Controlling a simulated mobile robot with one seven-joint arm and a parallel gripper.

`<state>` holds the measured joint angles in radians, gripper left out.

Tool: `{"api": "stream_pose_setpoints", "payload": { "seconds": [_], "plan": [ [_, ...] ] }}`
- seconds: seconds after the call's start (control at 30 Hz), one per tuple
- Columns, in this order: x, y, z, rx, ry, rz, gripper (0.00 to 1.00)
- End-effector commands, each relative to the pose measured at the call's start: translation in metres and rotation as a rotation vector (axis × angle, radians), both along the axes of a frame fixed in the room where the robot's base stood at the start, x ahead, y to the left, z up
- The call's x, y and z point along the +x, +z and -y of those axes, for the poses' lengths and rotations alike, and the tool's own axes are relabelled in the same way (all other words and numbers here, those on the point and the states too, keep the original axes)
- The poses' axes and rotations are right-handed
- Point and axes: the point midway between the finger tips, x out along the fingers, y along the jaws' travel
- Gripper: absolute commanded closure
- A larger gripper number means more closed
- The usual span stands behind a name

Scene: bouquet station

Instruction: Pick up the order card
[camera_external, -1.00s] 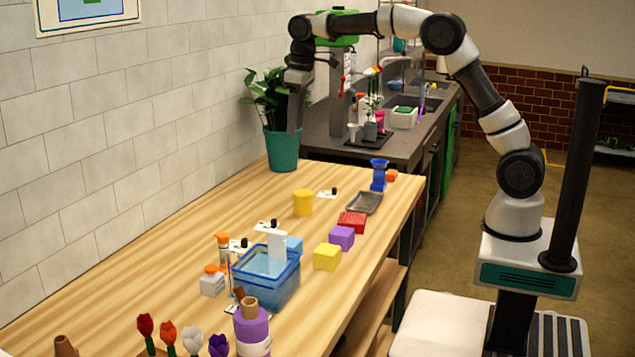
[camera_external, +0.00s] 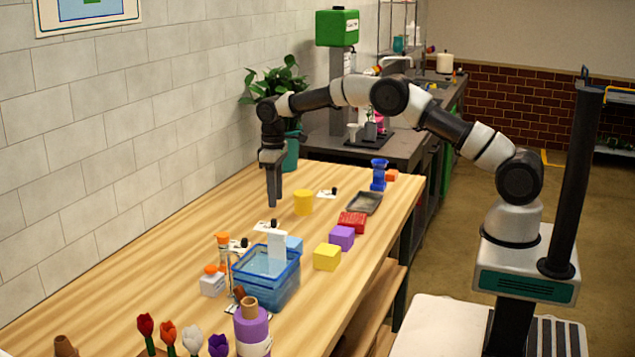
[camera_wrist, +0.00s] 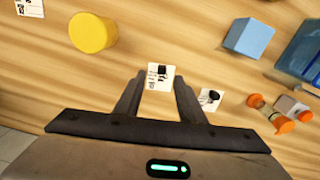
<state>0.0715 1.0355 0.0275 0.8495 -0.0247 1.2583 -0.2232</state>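Several small white cards with a black piece on each lie on the table; which is the order card I cannot tell. One card (camera_external: 266,226) lies below my gripper (camera_external: 273,204) in the external view. In the wrist view this card (camera_wrist: 154,82) shows between the fingertips of my gripper (camera_wrist: 160,76). A second card (camera_external: 238,244) lies nearer the blue bin, and to the right in the wrist view (camera_wrist: 209,101). A third card (camera_external: 325,194) lies past the yellow cylinder. My gripper is open and empty, pointing down above the table.
A yellow cylinder (camera_external: 303,202) stands right of my gripper. A blue bin (camera_external: 268,283) with a white upright piece, a light blue block (camera_wrist: 248,38) and orange-topped bottles (camera_external: 212,281) stand nearby. The tiled wall (camera_external: 120,170) bounds the left side.

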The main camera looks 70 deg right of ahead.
Motion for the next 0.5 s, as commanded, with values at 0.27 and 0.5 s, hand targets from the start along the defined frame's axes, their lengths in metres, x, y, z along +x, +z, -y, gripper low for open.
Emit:
{"api": "stream_pose_setpoints", "payload": {
  "seconds": [0.27, 0.5],
  "plan": [
    [0.000, -0.022, 0.000, 0.000, 0.000, 0.001, 0.64],
    [0.001, -0.049, -0.006, -0.001, 0.000, -0.003, 0.64]
  ]
}}
